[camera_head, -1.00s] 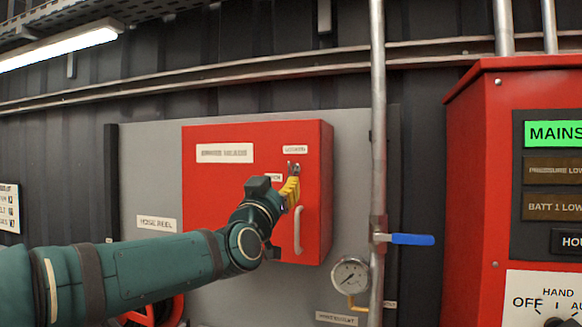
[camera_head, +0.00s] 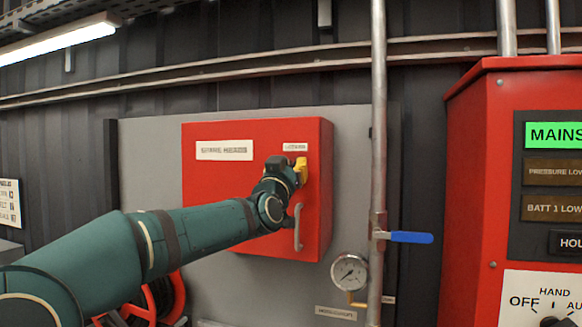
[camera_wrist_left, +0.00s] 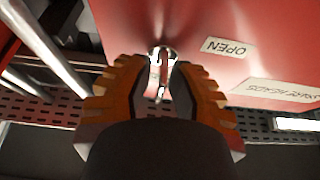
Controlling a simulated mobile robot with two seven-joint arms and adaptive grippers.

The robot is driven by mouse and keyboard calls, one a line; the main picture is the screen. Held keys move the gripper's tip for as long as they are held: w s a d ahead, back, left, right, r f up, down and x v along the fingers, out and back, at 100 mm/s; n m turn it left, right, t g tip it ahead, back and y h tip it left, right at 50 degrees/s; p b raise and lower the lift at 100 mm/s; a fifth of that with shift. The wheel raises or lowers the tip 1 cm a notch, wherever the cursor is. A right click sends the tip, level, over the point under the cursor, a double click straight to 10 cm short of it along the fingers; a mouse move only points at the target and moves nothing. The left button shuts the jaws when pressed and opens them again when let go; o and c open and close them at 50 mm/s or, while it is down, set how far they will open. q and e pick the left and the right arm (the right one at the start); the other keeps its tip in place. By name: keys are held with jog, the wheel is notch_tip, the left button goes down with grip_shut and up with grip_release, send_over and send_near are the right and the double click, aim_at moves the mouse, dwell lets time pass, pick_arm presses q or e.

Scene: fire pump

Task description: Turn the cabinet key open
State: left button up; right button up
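The red cabinet (camera_head: 225,200) hangs on a grey wall panel, with its door closed. The silver key (camera_wrist_left: 158,72) stands in the lock on the red door in the left wrist view. In the head view the key is hidden behind my left gripper (camera_head: 301,170). In the left wrist view, my left gripper's two orange-brown fingers (camera_wrist_left: 160,90) stand on either side of the key, with a gap between them. The fingers look open around the key; firm contact is not visible. An OPEN label (camera_wrist_left: 228,48) is beside the lock. My right gripper is in no view.
A grey door handle (camera_head: 298,228) is just below the gripper. A vertical pipe (camera_head: 378,130) with a blue lever (camera_head: 411,238) and a gauge (camera_head: 349,272) stand right of the cabinet. A red control panel (camera_head: 470,190) is farther right. A red hose reel (camera_head: 178,295) is below.

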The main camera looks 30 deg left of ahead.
pick_arm(q)
grip_shut()
jog(key=shift+n+y, duration=0.4)
jog(key=shift+n, duration=0.1)
jog(key=n+g+y+p, duration=0.1)
jog(key=n, duration=0.2)
jog(key=shift+r+n+y, duration=0.15)
jog(key=shift+n+y, duration=0.25)
jog(key=n+g+y+p, duration=0.1)
jog(key=n, duration=0.2)
jog(key=shift+n+y, duration=0.3)
jog(key=shift+n, duration=0.1)
jog(key=n+g+p, duration=0.1)
jog(key=n, duration=0.1)
jog(key=n+y+p, duration=0.1)
jog(key=n, duration=0.1)
jog(key=shift+s+a+n+g, duration=0.1)
jog(key=shift+n+g, duration=0.3)
jog(key=n+g+p, duration=0.1)
jog(key=n, duration=0.1)
jog(key=n+g+y+p, duration=0.1)
jog(key=n, duration=0.2)
jog(key=shift+a+f+n+g+h+p, duration=0.15)
jog(key=shift+n+g+p, duration=0.2)
jog(key=shift+n+p, duration=0.5)
jog(key=shift+d+f+n+g+h+p, duration=0.15)
jog(key=shift+n+g+p, duration=0.3)
jog(key=shift+n, duration=0.7)
jog(key=shift+a, duration=0.1)
